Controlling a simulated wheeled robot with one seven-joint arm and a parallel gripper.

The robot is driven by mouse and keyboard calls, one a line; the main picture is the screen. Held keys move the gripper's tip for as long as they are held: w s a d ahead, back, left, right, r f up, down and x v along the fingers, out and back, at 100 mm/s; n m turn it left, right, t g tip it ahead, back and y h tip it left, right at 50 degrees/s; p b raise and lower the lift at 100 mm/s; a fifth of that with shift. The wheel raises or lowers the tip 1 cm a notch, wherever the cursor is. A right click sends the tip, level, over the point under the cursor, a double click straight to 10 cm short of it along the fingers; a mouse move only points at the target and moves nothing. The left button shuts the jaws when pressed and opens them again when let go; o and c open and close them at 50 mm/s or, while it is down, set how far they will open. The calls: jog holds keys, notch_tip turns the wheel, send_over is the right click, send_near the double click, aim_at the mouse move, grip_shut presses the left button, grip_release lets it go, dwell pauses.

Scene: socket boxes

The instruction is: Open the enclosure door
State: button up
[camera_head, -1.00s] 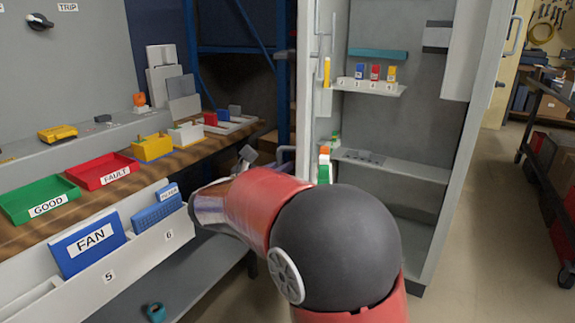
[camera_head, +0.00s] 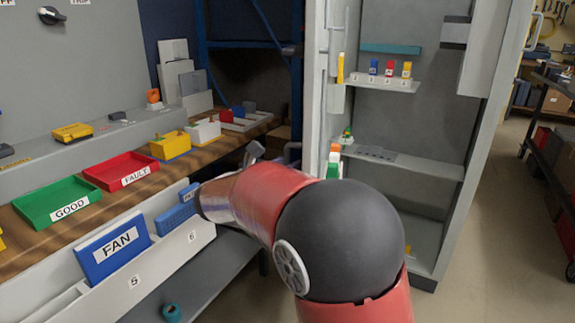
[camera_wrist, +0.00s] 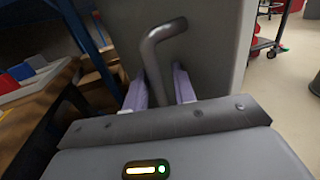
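The grey enclosure (camera_head: 312,100) stands right of the workbench in the head view, its shelved inside in sight. A bent grey handle (camera_wrist: 155,75) stands out from a flat grey panel (camera_wrist: 205,40) in the wrist view. My gripper (camera_wrist: 160,90) has its two pale purple fingers on either side of this handle. A gap shows between the handle and the right finger, so the gripper looks open around it.
The workbench at left holds a green GOOD tray (camera_head: 58,203), a red FAULT tray (camera_head: 120,170) and a yellow box (camera_head: 170,146). A blue FAN folder (camera_head: 113,246) stands in a front bin near my arm. A dark cart (camera_head: 548,130) stands at right. Open floor lies between.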

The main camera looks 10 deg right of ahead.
jog(key=shift+a, duration=0.1)
jog(key=v, duration=0.7)
jog(key=shift+s+a+b, duration=0.25)
jog(key=shift+a+b, duration=0.05)
jog(key=shift+c, duration=0.2)
